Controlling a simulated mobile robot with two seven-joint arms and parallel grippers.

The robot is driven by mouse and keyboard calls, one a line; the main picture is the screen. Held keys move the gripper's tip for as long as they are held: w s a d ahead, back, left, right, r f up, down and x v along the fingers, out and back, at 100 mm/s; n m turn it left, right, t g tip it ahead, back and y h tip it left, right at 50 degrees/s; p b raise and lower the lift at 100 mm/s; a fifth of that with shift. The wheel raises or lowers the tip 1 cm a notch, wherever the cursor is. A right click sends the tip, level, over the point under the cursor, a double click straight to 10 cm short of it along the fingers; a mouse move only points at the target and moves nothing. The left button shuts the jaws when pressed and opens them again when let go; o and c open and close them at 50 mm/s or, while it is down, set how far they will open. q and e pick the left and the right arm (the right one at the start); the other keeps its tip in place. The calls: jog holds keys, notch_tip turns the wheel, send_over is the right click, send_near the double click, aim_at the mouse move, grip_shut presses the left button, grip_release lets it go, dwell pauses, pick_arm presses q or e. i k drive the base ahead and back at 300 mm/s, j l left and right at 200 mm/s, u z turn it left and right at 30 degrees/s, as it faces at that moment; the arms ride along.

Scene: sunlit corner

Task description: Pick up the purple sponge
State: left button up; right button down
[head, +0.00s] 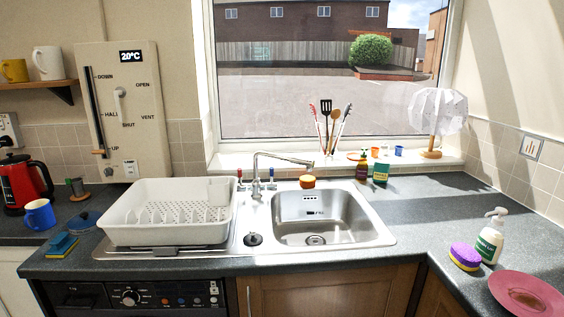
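The purple sponge (465,256) lies on the dark counter at the right, near its front edge. It has a purple top and a yellow lower layer. It sits just left of a white pump bottle and apart from the sink. Neither of my grippers shows in the head view, so I cannot see their state.
The white pump bottle (489,240) stands close by the sponge, and a pink plate (526,293) lies in front of it. The steel sink (330,221) and white dish rack (168,212) are further left. The counter (430,205) behind the sponge is clear.

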aim_at(464, 256)
jog(key=z, duration=1.1)
